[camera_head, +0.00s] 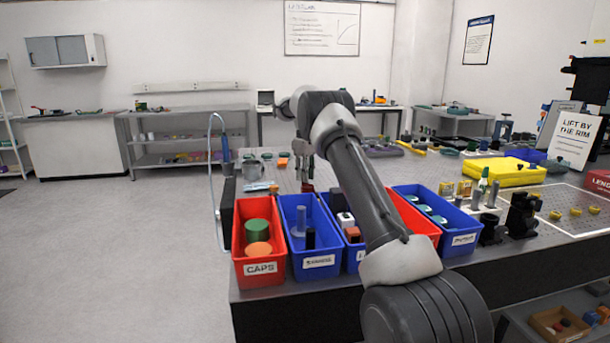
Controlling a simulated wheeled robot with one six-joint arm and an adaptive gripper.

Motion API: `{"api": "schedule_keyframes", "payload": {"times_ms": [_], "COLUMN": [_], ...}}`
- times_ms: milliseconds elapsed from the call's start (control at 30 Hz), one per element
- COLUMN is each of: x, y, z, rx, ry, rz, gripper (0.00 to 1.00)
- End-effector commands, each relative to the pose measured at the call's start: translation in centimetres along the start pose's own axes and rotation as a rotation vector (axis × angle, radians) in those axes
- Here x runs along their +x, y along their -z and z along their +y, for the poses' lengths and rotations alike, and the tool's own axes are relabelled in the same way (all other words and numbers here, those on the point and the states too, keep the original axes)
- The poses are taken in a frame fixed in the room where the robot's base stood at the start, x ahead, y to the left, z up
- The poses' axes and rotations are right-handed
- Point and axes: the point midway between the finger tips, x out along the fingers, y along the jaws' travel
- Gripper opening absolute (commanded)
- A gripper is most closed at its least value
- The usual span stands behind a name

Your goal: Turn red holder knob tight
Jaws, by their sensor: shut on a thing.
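My arm reaches over the bins to the far left part of the grey bench (350,165). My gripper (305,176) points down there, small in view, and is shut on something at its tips. A small dark red piece (307,187) shows right at the fingertips, just above or on the bench; it looks like the red holder knob. The holder under it is mostly hidden behind the bins and my arm, and I cannot tell how the knob sits on it.
Along the front edge stand a red CAPS bin (259,271), blue bins (315,267) and another red bin (425,226). A yellow case (500,172) is at the right.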

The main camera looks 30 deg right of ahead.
Motion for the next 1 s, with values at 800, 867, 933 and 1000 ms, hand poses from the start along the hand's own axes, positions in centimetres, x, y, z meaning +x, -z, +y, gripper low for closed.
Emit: {"api": "schedule_keyframes", "payload": {"times_ms": [800, 867, 933, 1000], "x": [-0.06, -0.06, -0.06, -0.06], "y": [0.01, 0.01, 0.01, 0.01], "z": [0.03, 0.03, 0.02, 0.02], "rx": [0.591, 0.648, 0.714, 0.781], "ry": [-0.001, -0.001, -0.001, -0.001], "rz": [0.001, 0.001, 0.001, 0.001], "gripper": [0.0, 0.0, 0.0, 0.0]}}
